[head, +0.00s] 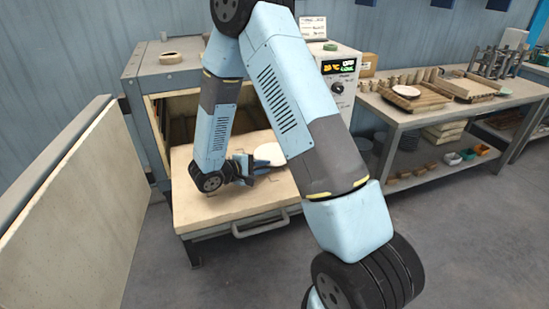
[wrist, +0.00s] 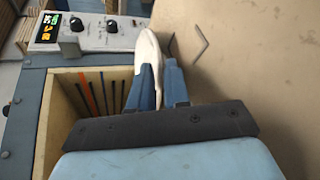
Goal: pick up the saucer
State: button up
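In the wrist view the saucer (wrist: 149,55) appears nearly edge-on between the two blue fingers of my gripper (wrist: 160,80). One finger lies along each face, and the saucer fills the gap between them. I cannot tell whether the saucer touches the board.
The dryer's control panel (head: 339,85) with a lit display and knobs stands behind my arm. A handle (head: 260,226) runs along the board's front edge. A large pale panel (head: 80,215) stands at left. A workbench (head: 415,118) with pottery is at right.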

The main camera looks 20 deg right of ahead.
aim_at(269, 173)
jog(key=shift+x, duration=1.55)
jog(key=shift+c, duration=0.3)
grip_shut()
